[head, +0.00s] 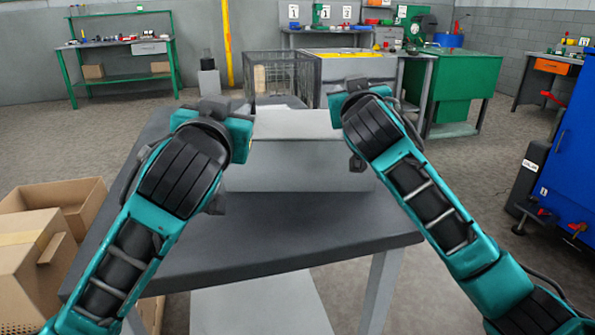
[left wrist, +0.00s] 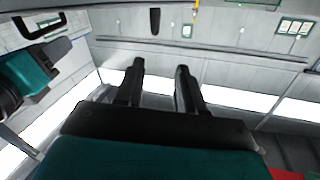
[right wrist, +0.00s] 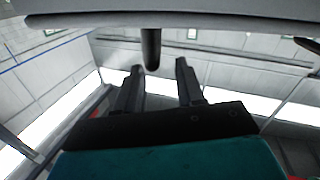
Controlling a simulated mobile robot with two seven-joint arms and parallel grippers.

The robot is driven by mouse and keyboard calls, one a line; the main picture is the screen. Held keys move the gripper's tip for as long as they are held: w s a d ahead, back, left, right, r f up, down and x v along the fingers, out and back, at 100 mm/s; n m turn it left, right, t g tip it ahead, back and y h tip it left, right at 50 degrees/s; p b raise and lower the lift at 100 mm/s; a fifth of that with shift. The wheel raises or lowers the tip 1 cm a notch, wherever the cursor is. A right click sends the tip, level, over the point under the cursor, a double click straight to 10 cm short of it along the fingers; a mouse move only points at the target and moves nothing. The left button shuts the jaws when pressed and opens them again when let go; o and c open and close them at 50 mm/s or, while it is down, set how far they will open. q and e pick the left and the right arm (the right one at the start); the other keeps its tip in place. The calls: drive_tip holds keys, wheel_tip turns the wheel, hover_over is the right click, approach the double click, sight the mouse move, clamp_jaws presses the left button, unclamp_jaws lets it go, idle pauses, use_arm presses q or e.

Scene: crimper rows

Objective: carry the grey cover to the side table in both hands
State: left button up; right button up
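The grey cover (head: 300,168) is a pale grey box shape on a dark grey table (head: 290,235) in the head view. My left gripper (left wrist: 157,75) is at its left side and my right gripper (right wrist: 157,70) at its right side; the hands hide their fingers in the head view. Both grippers are open in the wrist views. A dark peg-like handle (right wrist: 151,48) hangs at the right fingertips, between them in the picture; I cannot tell whether they touch it. A similar dark handle (left wrist: 155,20) shows beyond the left fingertips, apart from them.
Cardboard boxes (head: 28,258) stand at the left of the table. A wire cage (head: 283,78) is behind it. A green bench (head: 465,82) and a blue cabinet (head: 570,165) stand to the right. Floor is free at the left back and right front.

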drive_tip(key=s, duration=1)
drive_tip(key=shift+s+a, duration=0.15)
drive_tip(key=shift+s, duration=0.05)
